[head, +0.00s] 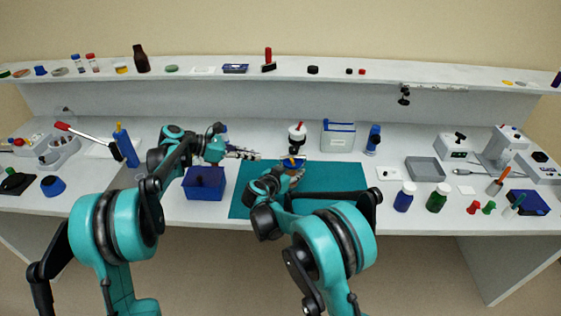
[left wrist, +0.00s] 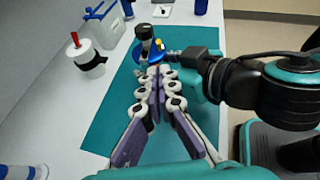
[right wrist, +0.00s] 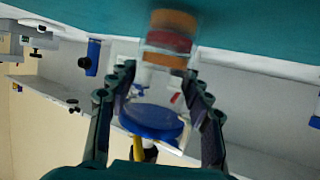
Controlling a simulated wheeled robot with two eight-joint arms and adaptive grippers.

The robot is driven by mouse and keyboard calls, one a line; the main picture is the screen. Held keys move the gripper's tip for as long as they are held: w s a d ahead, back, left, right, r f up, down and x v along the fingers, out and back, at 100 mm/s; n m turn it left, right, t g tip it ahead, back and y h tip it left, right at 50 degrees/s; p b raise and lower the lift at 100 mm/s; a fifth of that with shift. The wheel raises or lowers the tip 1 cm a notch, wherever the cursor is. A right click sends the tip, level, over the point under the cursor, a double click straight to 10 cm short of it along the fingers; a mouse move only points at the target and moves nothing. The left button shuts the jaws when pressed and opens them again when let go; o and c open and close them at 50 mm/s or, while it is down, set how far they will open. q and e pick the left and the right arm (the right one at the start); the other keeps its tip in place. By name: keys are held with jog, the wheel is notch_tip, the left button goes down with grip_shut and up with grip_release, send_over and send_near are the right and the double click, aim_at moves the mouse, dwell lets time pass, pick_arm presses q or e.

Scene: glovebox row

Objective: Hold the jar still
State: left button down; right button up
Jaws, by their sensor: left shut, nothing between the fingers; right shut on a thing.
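The jar (right wrist: 168,42) is clear, with orange and red bands showing through its wall, and has a blue lid (right wrist: 150,121). In the right wrist view it sits between the two fingers of my right gripper (right wrist: 160,92), which is shut on it. In the head view the jar's blue and yellow top (head: 291,162) shows above the teal mat; my right arm hides much of the rest. My left gripper (head: 256,155) is shut and empty, left of the jar. In the left wrist view its closed fingertips (left wrist: 159,72) point toward the blue lid (left wrist: 153,56), apparently just short of it.
A teal mat (head: 344,183) lies under the work area. A blue bin (head: 204,190) stands at its left. A white canister with a red top (head: 297,135) stands behind the jar. Blue and green bottles (head: 437,201) stand to the right. A shelf runs along the back.

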aim_at(292, 162)
pick_arm(q)
jog(key=x, duration=1)
jog(key=shift+d+r+y, duration=0.3)
jog(key=shift+r+y, duration=0.1)
jog(key=shift+y, duration=0.3)
dwell(0.4)
jog(key=shift+d+r+g+y, duration=0.15)
jog(key=shift+g+y, duration=0.15)
jog(key=shift+y, duration=0.2)
jog(key=y, duration=0.2)
jog(key=shift+d+r+g+y, duration=0.2)
jog(key=shift+d+g+y, duration=0.1)
jog(key=shift+d, duration=0.1)
jog(key=y, duration=0.2)
jog(key=shift+d+r+m+y, duration=0.2)
jog(key=shift+m+y, duration=0.1)
jog(key=shift+y, duration=0.1)
jog(key=shift+w+r+g+y, duration=0.1)
jog(key=shift+g+y, duration=0.2)
jog(key=shift+y, duration=0.3)
jog(key=shift+r, duration=0.15)
